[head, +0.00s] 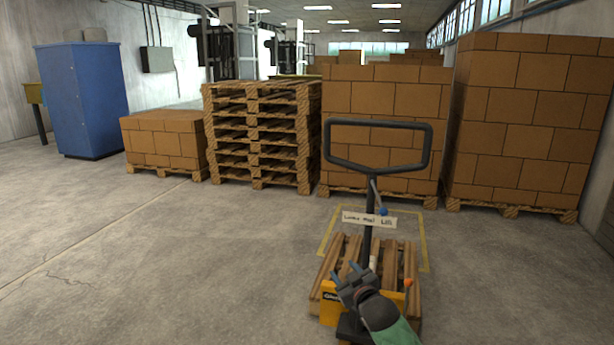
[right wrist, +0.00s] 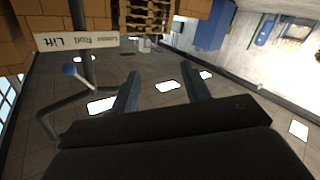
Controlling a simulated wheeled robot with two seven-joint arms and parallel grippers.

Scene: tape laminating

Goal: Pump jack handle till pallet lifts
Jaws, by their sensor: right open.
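The pallet jack's black handle loop (head: 378,124) stands upright on a dark stem at right of centre. A lever with a blue knob (head: 383,211) and a Lower/Float/Lift label (head: 369,219) sit on the stem. A wooden pallet (head: 325,262) lies low around the yellow jack body (head: 333,306). My right gripper (head: 346,271) is open and empty, well below the loop, in front of the pallet. In the right wrist view its fingers (right wrist: 160,84) are apart with nothing between; the loop (right wrist: 50,112) and blue knob (right wrist: 70,70) show at left. My left gripper is not in view.
Behind the jack stand a pallet stack (head: 262,135) and box-loaded pallets (head: 385,95), (head: 525,120). A blue cabinet (head: 90,100) is at far left. Yellow floor tape (head: 424,245) marks the pallet area. The floor at front left is clear.

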